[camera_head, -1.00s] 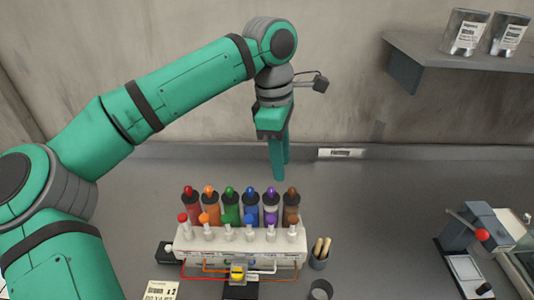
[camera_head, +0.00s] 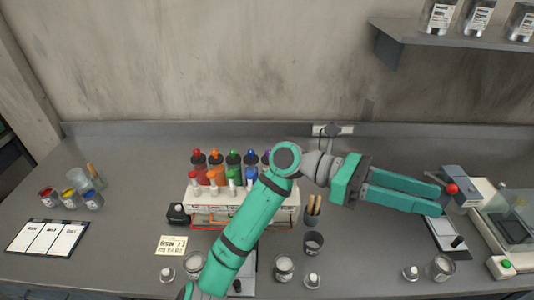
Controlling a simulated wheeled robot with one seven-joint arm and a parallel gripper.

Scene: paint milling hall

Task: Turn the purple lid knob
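A row of coloured bottles with matching lid knobs stands in the white rack (camera_head: 210,215). The red, orange, green and blue knobs show. The purple lid knob (camera_head: 267,154) shows only in part at the right of the row, because my own arm covers much of that end. My gripper (camera_head: 440,199) is stretched out to the right, well away from the purple knob, with its fingers pointing right. Its two fingers lie close together and nothing shows between them. I cannot tell whether they touch.
A red-knobbed lever (camera_head: 452,188) on a grey device is close to my fingertips in the picture. A cup of sticks (camera_head: 312,211) stands right of the rack. Small paint pots (camera_head: 70,197) and a chart (camera_head: 47,237) are at left. A shelf with cans (camera_head: 440,40) is above right.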

